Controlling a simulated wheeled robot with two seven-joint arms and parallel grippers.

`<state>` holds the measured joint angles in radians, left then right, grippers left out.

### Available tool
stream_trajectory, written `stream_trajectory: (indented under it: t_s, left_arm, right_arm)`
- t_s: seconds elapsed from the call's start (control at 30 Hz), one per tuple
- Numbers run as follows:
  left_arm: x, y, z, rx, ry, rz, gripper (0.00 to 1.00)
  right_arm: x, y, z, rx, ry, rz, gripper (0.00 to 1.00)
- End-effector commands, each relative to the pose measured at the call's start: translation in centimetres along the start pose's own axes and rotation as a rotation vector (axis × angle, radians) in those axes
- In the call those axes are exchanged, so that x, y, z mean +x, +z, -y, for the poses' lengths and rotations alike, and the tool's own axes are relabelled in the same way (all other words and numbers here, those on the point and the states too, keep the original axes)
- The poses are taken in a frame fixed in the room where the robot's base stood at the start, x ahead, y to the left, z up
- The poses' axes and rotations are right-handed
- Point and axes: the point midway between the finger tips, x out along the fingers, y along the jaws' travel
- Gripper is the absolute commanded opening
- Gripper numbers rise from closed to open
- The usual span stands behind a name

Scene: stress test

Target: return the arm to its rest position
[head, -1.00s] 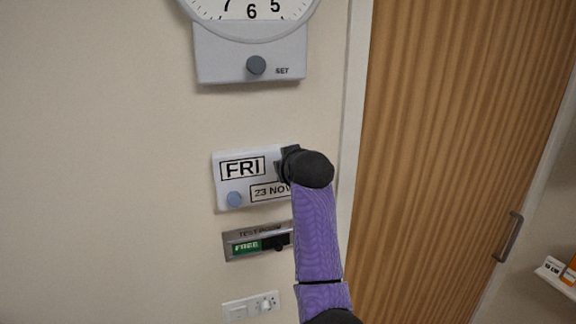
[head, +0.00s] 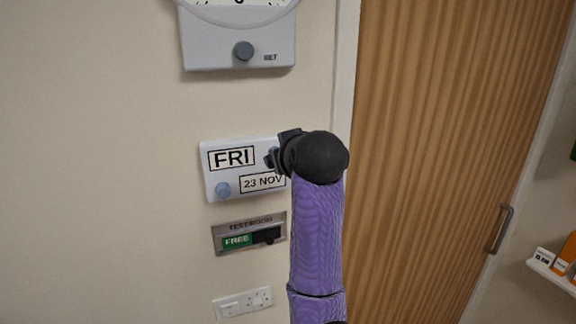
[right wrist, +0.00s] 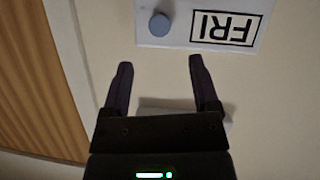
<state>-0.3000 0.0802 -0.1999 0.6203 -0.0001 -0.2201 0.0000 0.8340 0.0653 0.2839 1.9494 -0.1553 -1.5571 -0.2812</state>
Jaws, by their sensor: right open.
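My right arm reaches up in the head view, its wrist in front of the right side of a white calendar panel (head: 209,172) on the wall. My right gripper (right wrist: 160,63) is open and empty in the right wrist view. Its fingertips lie short of a blue-grey round button (right wrist: 159,25) beside the upside-down FRI window (right wrist: 227,28). In the head view the wrist hides this button; the gripper (head: 272,158) shows only in part there. My left gripper is not in view.
A clock with a SET knob (head: 244,51) hangs above the panel. A FREE slider sign (head: 237,240) and a switch plate (head: 230,305) are below. A wooden door (head: 430,150) with a handle (head: 501,229) stands right. A small shelf (head: 555,275) is at the far right.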

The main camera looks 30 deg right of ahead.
Motion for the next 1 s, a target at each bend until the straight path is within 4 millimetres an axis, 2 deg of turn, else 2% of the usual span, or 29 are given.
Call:
stream_trajectory:
  t_s: [0.1, 0.2, 0.57, 0.67, 0.77, 0.8, 0.83, 0.9, 1.0]
  left_arm:
    - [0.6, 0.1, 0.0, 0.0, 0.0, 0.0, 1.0]
    - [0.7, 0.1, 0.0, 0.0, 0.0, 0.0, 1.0]
    - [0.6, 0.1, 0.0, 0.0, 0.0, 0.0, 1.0]
    - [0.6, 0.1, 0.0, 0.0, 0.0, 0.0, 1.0]
    - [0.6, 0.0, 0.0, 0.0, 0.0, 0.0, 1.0]
    - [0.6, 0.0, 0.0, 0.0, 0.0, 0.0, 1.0]
    - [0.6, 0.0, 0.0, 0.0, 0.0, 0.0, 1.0]
    - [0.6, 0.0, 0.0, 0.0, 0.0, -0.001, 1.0]
    - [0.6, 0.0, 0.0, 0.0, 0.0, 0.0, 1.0]
  right_arm:
    - [-1.6, 0.0, 0.0, 0.0, 0.0, -0.002, 0.77]
    - [-2.2, 0.0, 0.0, 0.0, -0.001, 0.0, 0.77]
    - [-2.2, -0.1, 0.0, 0.0, -0.001, 0.001, 0.77]
    - [-1.8, 1.5, 0.6, -0.018, -0.006, 0.029, 0.77]
    - [-0.9, 7.5, 2.8, -0.082, -0.033, 0.132, 0.77]
    - [-0.9, 10.9, 3.9, -0.117, -0.054, 0.189, 0.77]
    - [-1.1, 13.5, 4.8, -0.14, -0.073, 0.233, 0.77]
    - [-2.1, 19.1, 6.5, -0.186, -0.12, 0.329, 0.77]
    - [-4.5, 25.6, 8.2, -0.227, -0.188, 0.451, 0.77]
